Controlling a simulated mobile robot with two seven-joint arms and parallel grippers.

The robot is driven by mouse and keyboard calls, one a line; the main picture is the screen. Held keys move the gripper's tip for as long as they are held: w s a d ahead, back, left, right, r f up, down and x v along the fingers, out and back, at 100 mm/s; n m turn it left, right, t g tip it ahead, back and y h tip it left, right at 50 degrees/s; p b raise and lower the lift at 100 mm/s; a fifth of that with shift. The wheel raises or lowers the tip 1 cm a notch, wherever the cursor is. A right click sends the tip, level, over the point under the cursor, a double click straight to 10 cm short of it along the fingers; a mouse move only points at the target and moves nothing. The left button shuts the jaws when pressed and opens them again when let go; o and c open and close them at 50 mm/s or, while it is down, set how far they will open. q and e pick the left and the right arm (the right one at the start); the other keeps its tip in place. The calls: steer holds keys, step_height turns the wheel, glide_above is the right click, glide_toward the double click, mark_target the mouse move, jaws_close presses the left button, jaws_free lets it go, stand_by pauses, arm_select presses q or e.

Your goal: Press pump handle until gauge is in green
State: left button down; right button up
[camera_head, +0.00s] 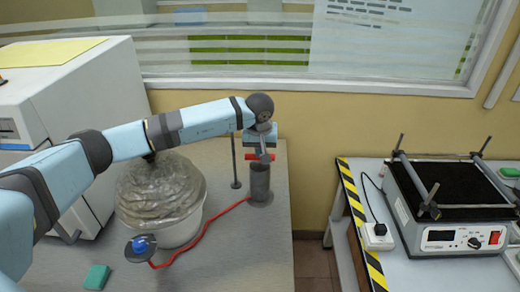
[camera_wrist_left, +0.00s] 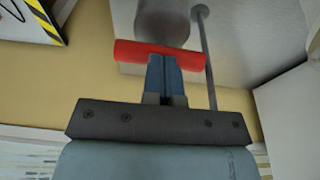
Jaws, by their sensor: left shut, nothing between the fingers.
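The pump is an upright grey cylinder (camera_head: 260,184) on the left bench, with a red crossbar handle (camera_head: 251,157) at its top. My left gripper (camera_head: 264,152) is shut and empty, right above the handle. In the left wrist view the shut fingertips (camera_wrist_left: 165,62) overlap the red handle (camera_wrist_left: 135,52); I cannot tell whether they touch it. The grey pump body (camera_wrist_left: 165,20) lies beyond. A red hose (camera_head: 209,222) runs from the pump to a small blue-topped device (camera_head: 143,245). I cannot make out a gauge dial or its reading. My right gripper is out of view.
A thin upright rod (camera_head: 235,165) stands just left of the pump. A bucket with a crumpled bag (camera_head: 160,195) and a green block (camera_head: 96,277) are on the same bench. A shaker device (camera_head: 450,205) stands on the right table, across a gap.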

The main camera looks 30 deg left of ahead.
arm_select(q)
steer(key=shift+s+f, duration=0.1)
steer(key=shift+f, duration=0.15)
steer(key=shift+r, duration=0.25)
steer(key=v, duration=1.4)
steer(key=shift+w, duration=0.25)
